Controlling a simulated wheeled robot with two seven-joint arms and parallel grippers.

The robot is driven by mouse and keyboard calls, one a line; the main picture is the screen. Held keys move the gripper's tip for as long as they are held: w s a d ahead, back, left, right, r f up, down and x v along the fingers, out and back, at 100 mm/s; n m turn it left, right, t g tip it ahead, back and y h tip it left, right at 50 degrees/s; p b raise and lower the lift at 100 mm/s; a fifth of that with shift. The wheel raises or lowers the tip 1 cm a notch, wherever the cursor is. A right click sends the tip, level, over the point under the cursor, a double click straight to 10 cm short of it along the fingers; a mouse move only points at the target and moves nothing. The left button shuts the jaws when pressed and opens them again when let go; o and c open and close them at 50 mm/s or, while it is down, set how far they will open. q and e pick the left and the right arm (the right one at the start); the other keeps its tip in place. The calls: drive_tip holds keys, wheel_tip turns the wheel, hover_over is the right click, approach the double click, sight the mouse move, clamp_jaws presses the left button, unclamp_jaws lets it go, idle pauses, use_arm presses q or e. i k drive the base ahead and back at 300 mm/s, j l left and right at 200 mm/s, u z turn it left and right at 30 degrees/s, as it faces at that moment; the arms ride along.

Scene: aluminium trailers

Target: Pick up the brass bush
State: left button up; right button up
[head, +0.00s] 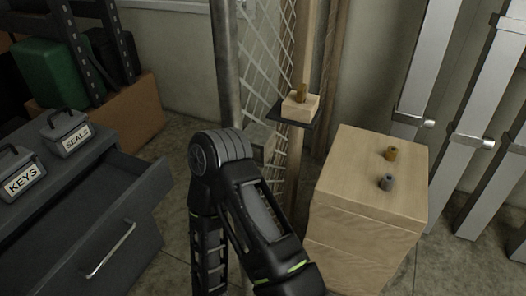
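A small brass-coloured bush (391,154) stands on the top of a pale wooden block (345,165), near its right side. A grey bush (386,183) of similar size stands on the same top, just in front of the brass one, with a gap between them. Neither of my grippers is visible. A black arm of mine fills the lower middle, left of the wooden block, and its gripper end is out of the picture.
A dark shelf (290,112) holds a small wooden block (300,108) with a brass-coloured upright piece (301,92). A grey drawer cabinet (75,220) stands left with its drawer open, carrying SEALS (70,138) and KEYS (20,178) boxes. Metal rails (475,130) lean at right.

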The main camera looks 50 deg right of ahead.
sight(390, 156)
drive_tip(key=z, duration=2.65)
drive_tip(key=i+l+z, duration=0.45)
drive_tip(key=i+z, duration=0.2)
drive_tip(key=i+l+z, duration=0.1)
drive_tip(key=i+z, duration=0.2)
drive_tip(key=i, duration=0.1)
